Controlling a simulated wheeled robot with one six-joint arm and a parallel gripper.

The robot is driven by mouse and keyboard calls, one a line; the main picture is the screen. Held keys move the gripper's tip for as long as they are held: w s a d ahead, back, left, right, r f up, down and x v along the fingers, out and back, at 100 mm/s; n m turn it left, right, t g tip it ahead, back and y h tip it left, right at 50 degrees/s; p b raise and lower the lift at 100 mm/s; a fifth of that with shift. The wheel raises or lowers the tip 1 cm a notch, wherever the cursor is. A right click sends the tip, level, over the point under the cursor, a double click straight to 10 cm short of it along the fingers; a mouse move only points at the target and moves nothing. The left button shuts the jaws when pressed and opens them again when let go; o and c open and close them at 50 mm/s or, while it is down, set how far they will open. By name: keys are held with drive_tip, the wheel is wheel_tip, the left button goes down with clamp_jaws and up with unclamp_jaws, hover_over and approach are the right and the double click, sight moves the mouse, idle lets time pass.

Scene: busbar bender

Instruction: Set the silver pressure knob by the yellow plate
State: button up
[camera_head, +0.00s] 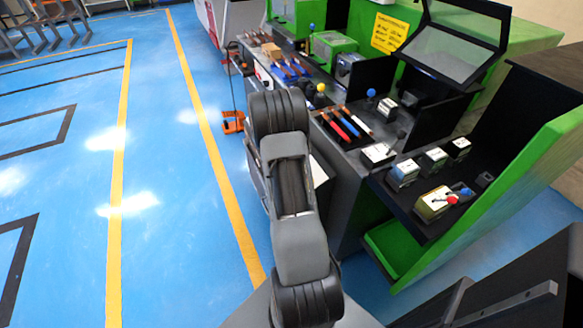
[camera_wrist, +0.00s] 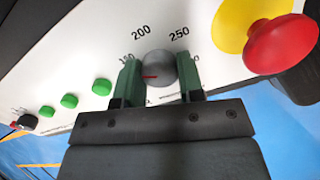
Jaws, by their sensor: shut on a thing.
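The silver pressure knob (camera_wrist: 158,66) sits on a white panel (camera_wrist: 85,45) in the wrist view. Its red mark points left, toward the partly hidden number at the left finger. The numbers 200 and 250 show above it; the number at the right finger is mostly covered. My gripper (camera_wrist: 158,72) is shut on the knob, with one green finger at each side. In the head view the yellow plate (camera_head: 390,32) hangs on the green back wall; its text is too small to read. My gripper and the knob cannot be made out there.
A red mushroom button (camera_wrist: 280,43) on a yellow disc stands close to the right of the knob. Several green buttons (camera_wrist: 69,101) line the panel at left. Benches with tools (camera_head: 345,125) fill the right of the head view; blue floor (camera_head: 70,190) at left is clear.

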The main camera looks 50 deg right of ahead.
drive_tip(key=m+b, duration=0.3)
drive_tip(key=m, duration=0.3)
drive_tip(key=shift+d+b, duration=0.1)
drive_tip(key=shift+b, duration=0.25)
drive_tip(key=m+b, duration=0.2)
drive_tip(key=m, duration=0.3)
drive_tip(key=shift+b, duration=0.35)
drive_tip(key=shift+r+m, duration=0.15)
drive_tip(key=shift+m, duration=0.35)
drive_tip(key=o, duration=0.9)
drive_tip(key=p+v, duration=0.3)
drive_tip(key=v, duration=1)
drive_tip(key=shift+w+r, duration=0.2)
drive_tip(key=shift+r, duration=0.2)
